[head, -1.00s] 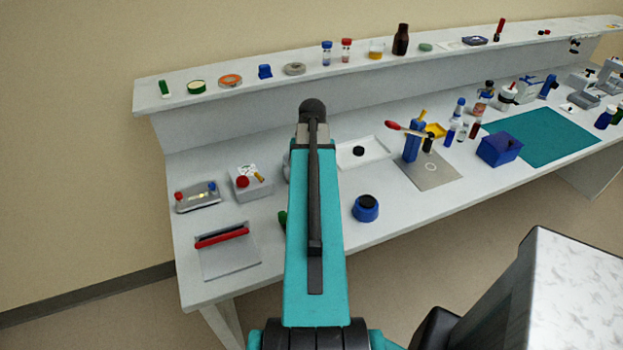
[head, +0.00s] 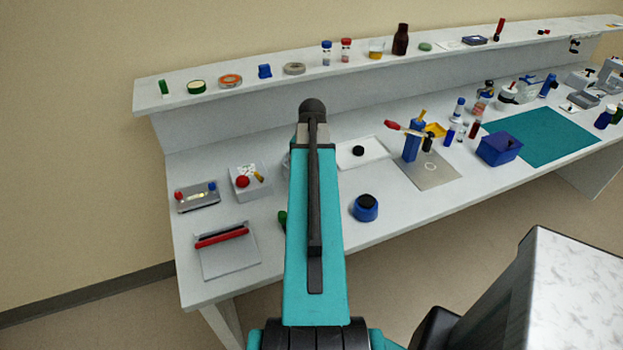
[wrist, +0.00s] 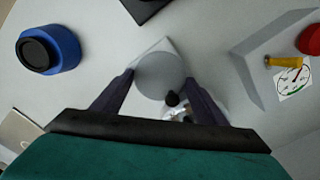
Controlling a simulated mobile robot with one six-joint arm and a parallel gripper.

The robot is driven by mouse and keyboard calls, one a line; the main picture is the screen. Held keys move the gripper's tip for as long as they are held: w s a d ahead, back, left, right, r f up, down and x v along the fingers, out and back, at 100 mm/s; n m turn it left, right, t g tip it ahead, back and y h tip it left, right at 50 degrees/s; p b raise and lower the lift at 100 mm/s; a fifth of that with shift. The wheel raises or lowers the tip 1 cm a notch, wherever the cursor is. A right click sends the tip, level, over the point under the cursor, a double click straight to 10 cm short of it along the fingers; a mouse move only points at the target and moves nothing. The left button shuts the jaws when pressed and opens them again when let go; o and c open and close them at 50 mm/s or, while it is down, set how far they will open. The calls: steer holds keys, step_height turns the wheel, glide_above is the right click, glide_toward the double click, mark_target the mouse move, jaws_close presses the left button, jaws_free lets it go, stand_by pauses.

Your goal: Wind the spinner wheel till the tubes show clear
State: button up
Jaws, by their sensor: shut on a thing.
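In the wrist view, a pale grey round part (wrist: 159,75), apparently the spinner wheel, lies between the two dark fingers of my gripper (wrist: 158,80). The gripper is shut on it, with one finger at each side. A small dark knob (wrist: 172,98) and a shiny, clear-looking part show just below it, partly covered by my wrist. I cannot make out the tubes or whether they look clear. In the head view, my teal arm hides the gripper and nearly all of the wheel.
A grey box with a dial, yellow lever and red button (wrist: 309,40) stands close to the right of my gripper. A blue pot with a black top (wrist: 47,50) stands to the left. In the head view, a flat red-barred tray (head: 230,256) lies at the bench's left front.

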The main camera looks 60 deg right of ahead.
steer(key=o, duration=1.1)
steer(key=shift+w+a, duration=0.15)
steer(key=shift+c, duration=0.2)
steer(key=shift+r, duration=0.15)
step_height(320, 180, up, 14)
steer(key=p, duration=0.8)
steer(key=shift+f+p, duration=0.25)
steer(key=shift+p, duration=0.05)
steer(key=shift+s, duration=0.2)
